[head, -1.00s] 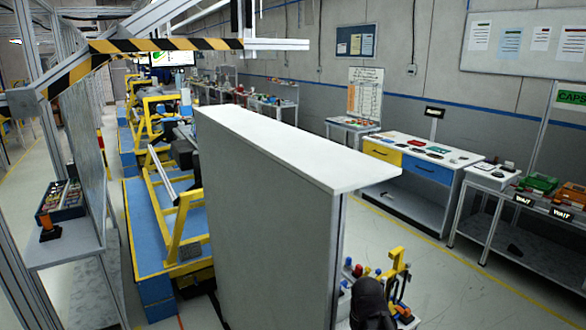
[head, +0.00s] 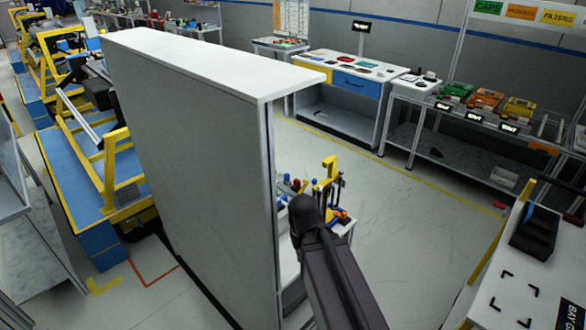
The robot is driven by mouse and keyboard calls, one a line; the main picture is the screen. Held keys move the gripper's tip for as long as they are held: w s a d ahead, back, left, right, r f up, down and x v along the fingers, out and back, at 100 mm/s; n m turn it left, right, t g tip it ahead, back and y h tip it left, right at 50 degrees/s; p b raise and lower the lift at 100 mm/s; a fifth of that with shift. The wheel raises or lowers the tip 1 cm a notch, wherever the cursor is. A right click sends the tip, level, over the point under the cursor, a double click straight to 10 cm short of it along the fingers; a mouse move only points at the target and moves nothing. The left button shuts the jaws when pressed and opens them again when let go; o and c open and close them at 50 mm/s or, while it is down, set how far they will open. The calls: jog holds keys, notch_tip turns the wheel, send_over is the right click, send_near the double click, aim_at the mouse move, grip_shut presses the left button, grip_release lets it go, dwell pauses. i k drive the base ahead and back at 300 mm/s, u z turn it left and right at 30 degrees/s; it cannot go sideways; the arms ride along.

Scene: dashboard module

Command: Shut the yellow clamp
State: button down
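A yellow upright fixture (head: 328,180), which looks like the yellow clamp, stands on a small white-topped bench (head: 343,229) just right of the grey partition. It is small and partly covered, so I cannot tell whether it is open or shut. My dark arm (head: 335,275) rises from the bottom edge, and its rounded end overlaps the bench in the picture. I cannot make out gripper fingers. Red, blue and orange parts (head: 296,185) sit beside the yellow fixture.
The tall grey partition (head: 190,160) with a white top (head: 200,60) hides part of the bench. A white table (head: 530,285) stands at the lower right. Open floor (head: 425,215) lies between. Shelves with coloured bins (head: 485,98) and a drawer bench (head: 345,85) line the back.

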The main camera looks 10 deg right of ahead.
aim_at(306, 182)
jog(key=z, duration=0.65)
jog(key=i, duration=0.65)
jog(key=u, duration=1.05)
